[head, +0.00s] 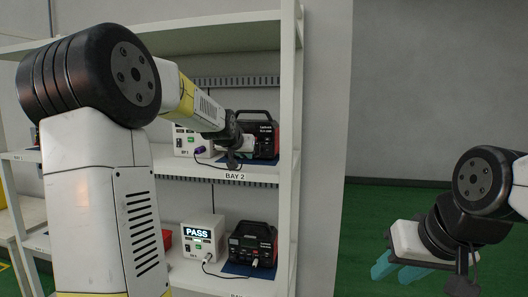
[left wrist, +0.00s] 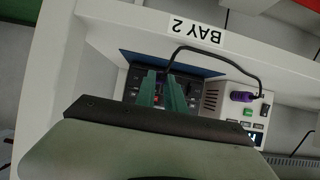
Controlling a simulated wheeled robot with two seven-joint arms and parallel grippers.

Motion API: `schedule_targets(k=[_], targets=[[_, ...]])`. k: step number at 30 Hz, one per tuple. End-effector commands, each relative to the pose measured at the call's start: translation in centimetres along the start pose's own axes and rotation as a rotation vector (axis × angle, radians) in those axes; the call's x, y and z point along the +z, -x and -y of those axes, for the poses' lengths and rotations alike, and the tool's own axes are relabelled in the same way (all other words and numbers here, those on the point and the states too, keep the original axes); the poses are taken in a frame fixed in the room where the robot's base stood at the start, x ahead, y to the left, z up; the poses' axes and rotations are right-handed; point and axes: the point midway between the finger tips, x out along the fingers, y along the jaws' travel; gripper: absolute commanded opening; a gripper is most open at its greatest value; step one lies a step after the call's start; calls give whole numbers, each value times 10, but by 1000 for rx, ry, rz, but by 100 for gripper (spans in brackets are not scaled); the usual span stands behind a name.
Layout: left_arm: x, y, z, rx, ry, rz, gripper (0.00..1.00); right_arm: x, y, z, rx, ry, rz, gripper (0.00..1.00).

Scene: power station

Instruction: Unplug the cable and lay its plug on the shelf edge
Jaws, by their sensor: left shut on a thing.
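My left gripper (head: 236,155) is at the BAY 2 shelf, in front of the black power station (head: 262,124). In the left wrist view, its green fingers (left wrist: 166,88) are shut on the cable's plug at the power station's front. The plug is mostly hidden between the fingers; I cannot tell whether it is still seated. The black cable (left wrist: 213,47) arcs from the fingers to a purple connector (left wrist: 242,96) on the white tester (left wrist: 228,110). The shelf edge (left wrist: 130,22) bears the BAY 2 label. My right gripper (head: 397,266) is open and empty, away from the shelf.
A blue mat (left wrist: 140,60) lies under the power station. On the shelf below stand a white tester reading PASS (head: 200,238) and another black power station (head: 252,243). A shelf post (head: 290,130) rises right of the bay. Green floor lies open at right.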

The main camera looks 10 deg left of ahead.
Motion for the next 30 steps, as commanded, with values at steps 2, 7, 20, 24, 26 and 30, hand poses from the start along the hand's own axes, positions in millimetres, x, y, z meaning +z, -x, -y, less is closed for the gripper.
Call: schedule_targets(k=[2, 7, 20, 24, 26, 30], targets=[[0, 0, 0, 0, 0, 0, 0, 0, 0, 0, 0, 0, 0, 36], [4, -2, 0, 0, 0, 0, 0, 0, 0, 0, 0, 0, 0, 36], [14, -8, 0, 0, 0, 1, 0, 0, 0, 0, 0, 0, 0, 36], [16, -9, 0, 0, 0, 0, 0, 0, 0, 0, 0, 0, 0, 36], [18, -10, 0, 0, 0, 0, 0, 0, 0, 0, 0, 0, 0, 36], [21, -12, 0, 0, 0, 1, 0, 0, 0, 0, 0, 0, 0, 36]])
